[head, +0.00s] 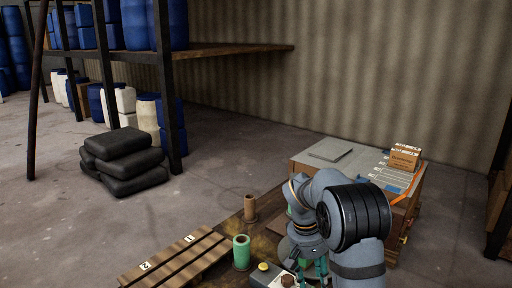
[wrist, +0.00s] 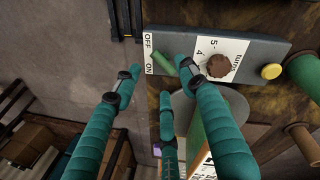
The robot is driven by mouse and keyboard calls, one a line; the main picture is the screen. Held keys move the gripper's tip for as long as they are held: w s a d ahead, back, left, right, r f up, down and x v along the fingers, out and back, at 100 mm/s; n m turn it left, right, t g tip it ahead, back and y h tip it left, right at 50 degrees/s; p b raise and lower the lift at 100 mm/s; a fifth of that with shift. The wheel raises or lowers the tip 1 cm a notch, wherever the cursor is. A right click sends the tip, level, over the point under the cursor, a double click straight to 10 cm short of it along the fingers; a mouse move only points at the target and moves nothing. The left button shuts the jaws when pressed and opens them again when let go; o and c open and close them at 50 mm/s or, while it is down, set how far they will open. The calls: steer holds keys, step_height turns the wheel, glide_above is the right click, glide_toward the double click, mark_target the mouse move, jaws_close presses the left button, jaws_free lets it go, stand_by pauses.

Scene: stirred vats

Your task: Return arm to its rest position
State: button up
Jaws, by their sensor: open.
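My gripper (wrist: 150,80) has teal fingers, which are spread apart with nothing between them that they hold. In the wrist view they hang over the grey control box (wrist: 265,50). The box carries an OFF/ON label, a green switch lever (wrist: 163,66), a brown knob (wrist: 218,65) on a numbered scale and a yellow button (wrist: 271,71). One fingertip is close to the lever; I cannot tell whether they touch. In the head view my gripper (head: 310,268) is low at the bottom, partly hidden by my arm, just right of the control box (head: 265,278).
A green cylinder (head: 241,253) and a brown one (head: 250,208) stand near the box. A slatted wooden rack (head: 178,262) lies to the left. A cabinet (head: 315,164) with a cardboard box (head: 405,158) stands behind my arm. Black sacks (head: 122,162) and open floor are at left.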

steer(key=f, duration=0.3)
steer(key=d+f, duration=0.1)
steer(key=f, duration=0.1)
steer(key=shift+f, duration=0.5)
step_height(320, 180, up, 12)
steer(key=a, duration=0.2)
steer(key=f, duration=0.4)
steer(key=d+f, duration=0.1)
steer(key=f, duration=0.3)
steer(key=d+f, duration=0.1)
steer(key=f, duration=0.3)
steer(key=shift+d, duration=0.1)
steer(key=n+p, duration=0.1)
steer(key=n, duration=0.1)
steer(key=shift+r+n, duration=0.1)
steer(key=shift+n, duration=0.2)
steer(key=shift+n+t, duration=0.3)
steer(key=shift+n, duration=0.4)
